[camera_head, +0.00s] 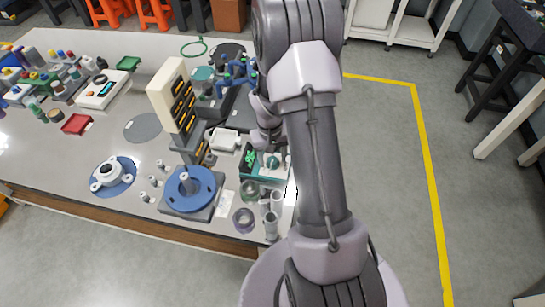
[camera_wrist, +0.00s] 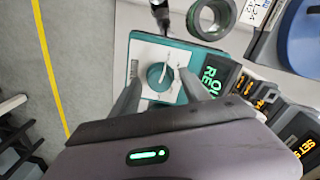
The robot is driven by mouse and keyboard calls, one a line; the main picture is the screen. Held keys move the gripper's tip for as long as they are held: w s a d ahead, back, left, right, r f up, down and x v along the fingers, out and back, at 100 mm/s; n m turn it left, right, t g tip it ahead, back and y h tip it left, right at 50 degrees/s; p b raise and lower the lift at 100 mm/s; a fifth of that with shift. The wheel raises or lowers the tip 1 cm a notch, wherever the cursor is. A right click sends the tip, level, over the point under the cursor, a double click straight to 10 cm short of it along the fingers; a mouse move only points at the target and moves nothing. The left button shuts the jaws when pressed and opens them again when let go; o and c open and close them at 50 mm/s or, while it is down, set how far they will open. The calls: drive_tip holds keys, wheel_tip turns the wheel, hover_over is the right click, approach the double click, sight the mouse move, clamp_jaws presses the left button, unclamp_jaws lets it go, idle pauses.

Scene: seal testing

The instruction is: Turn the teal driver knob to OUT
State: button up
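The teal driver knob (camera_wrist: 160,76) sits on a white dial plate (camera_wrist: 146,50) of a teal box (camera_wrist: 206,54); a pale pointer line crosses it. My gripper (camera_wrist: 159,77) is open, with one finger on each side of the knob and small gaps between. I cannot tell how near the fingertips are in height. A black display (camera_wrist: 215,78) with green letters, partly cut off by my finger, is beside the dial. In the head view the teal box (camera_head: 263,178) is at the table's right end, under my arm, with its display (camera_head: 249,157) on its left.
A grey ring (camera_wrist: 211,17) lies by the box. Grey cylinders (camera_head: 271,226) stand at the table's front right corner. A blue round fixture (camera_head: 190,188) and a tall beige panel with orange displays (camera_head: 172,96) stand left of the box.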

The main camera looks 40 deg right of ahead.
sight(270, 160)
wheel_tip(270, 160, up, 17)
drive_tip(key=p, duration=0.6)
drive_tip(key=shift+w+a+r, duration=0.15)
drive_tip(key=shift+a+r, duration=0.05)
drive_tip(key=shift+a, duration=0.2)
